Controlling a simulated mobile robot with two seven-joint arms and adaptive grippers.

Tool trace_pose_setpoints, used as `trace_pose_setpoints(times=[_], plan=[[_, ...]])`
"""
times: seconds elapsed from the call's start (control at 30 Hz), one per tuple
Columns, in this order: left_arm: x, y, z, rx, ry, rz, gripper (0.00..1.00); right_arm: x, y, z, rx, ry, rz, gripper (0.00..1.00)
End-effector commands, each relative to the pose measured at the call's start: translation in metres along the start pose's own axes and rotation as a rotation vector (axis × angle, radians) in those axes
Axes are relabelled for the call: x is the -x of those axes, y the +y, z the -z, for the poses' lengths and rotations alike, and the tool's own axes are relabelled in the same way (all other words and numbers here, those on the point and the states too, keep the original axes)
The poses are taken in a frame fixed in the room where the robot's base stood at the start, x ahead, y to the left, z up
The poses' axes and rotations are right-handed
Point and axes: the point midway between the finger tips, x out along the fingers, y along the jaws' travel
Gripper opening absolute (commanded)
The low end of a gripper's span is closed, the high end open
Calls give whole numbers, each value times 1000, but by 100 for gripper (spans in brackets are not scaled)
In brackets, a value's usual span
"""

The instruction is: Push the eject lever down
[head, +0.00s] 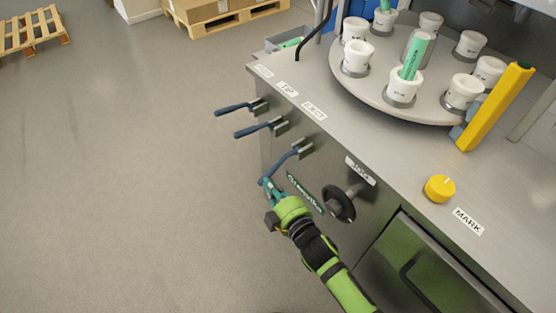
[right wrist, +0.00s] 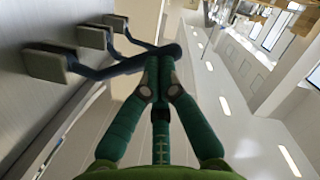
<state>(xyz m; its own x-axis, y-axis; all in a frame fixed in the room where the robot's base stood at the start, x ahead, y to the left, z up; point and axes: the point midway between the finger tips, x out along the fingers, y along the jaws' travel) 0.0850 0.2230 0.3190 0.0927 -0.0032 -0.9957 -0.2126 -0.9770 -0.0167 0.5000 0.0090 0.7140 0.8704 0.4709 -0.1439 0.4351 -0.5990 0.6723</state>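The eject lever (head: 286,164) is the nearest of three blue-handled levers on the machine's side, below the EJECT label (head: 314,110). Its handle slopes down more steeply than the other two. My right gripper (head: 266,184) is at the handle's free end. In the right wrist view its green fingers (right wrist: 160,68) are together, with the dark eject lever handle (right wrist: 125,67) crossing at their tips. They look touching or very close; I cannot tell exactly. My left gripper is not in view.
Two other levers (head: 233,108) (head: 255,129) stick out farther along. A turntable (head: 425,112) with white cups and a yellow knob (head: 440,188) are on top.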

Motion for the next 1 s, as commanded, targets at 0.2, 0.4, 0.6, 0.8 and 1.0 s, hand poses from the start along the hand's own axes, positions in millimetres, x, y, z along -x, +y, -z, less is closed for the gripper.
trace_pose_setpoints(times=[0.2, 0.4, 0.6, 0.8, 1.0], plan=[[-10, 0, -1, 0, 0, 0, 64, -2, -4, -8, 62, -1, -14, 0], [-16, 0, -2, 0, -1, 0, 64, -3, -6, -13, 107, -1, -23, 0], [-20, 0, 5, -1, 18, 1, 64, -4, -8, -16, 140, -1, -29, 0], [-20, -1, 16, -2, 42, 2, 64, -4, -7, -16, 153, 0, -32, 0], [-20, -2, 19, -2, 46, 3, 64, -4, -7, -16, 152, 0, -32, 0]])
